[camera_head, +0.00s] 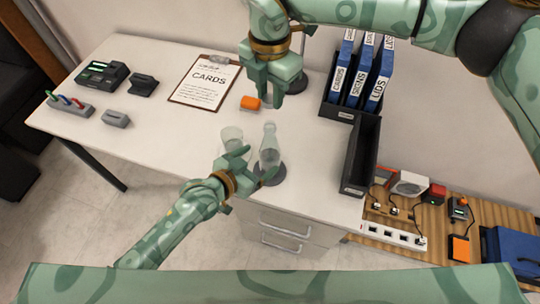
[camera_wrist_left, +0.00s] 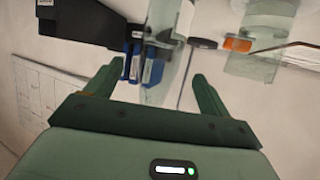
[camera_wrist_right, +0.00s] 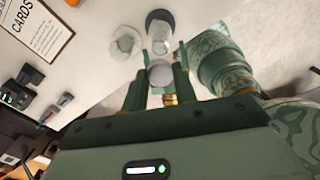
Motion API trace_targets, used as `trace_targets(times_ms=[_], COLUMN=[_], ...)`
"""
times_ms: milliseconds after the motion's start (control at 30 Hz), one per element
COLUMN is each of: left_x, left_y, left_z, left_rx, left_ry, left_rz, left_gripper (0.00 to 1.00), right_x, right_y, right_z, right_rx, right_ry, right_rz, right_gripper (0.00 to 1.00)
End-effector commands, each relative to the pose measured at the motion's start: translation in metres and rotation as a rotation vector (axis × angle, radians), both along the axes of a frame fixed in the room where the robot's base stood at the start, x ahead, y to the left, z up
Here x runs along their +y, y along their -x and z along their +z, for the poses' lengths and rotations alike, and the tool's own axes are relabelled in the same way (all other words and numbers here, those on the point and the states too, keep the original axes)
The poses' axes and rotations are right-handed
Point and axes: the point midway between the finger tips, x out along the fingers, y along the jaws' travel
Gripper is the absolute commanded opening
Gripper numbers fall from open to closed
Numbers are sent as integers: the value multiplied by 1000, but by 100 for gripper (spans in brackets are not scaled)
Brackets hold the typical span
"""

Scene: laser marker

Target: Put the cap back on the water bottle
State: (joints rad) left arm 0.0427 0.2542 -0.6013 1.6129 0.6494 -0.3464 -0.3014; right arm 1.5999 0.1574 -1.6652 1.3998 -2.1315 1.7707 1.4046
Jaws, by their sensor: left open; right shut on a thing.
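A clear glass bottle (camera_head: 270,143) stands upright on a dark round coaster (camera_head: 271,178) near the table's front edge, with a clear tumbler (camera_head: 232,137) to its left. My left gripper (camera_head: 256,166) is open, low beside the bottle. In the left wrist view the bottle (camera_wrist_left: 164,50) shows between the spread fingers (camera_wrist_left: 157,88); I cannot tell whether they touch it. My right gripper (camera_head: 266,98) is above the table, behind the bottle. In the right wrist view it is shut on a pale round thing (camera_wrist_right: 160,73), seemingly the cap. The head view does not show the cap.
A clipboard (camera_head: 206,79) and an orange object (camera_head: 250,103) lie behind the bottle. A black binder rack (camera_head: 336,110) and black tray (camera_head: 359,160) stand to the right. Small devices (camera_head: 102,74) sit at the left. The front left of the table is clear.

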Motion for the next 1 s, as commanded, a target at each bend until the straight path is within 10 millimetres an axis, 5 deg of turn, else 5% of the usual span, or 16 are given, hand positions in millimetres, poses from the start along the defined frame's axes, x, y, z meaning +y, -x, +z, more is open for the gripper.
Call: trace_targets(times_ms=[300,767,1000], left_x=[-30,-36,-36], left_y=[-35,-42,-42], left_z=[-19,-23,-23], left_rx=[-1,0,0], left_ry=[1,0,0], left_rz=[0,0,0], left_gripper=[81,81,17], right_x=[0,0,0], right_y=[0,0,0], right_z=[0,0,0], right_rx=[0,0,0], right_ry=[0,0,0], right_rz=[0,1,0], right_gripper=[7,7,7])
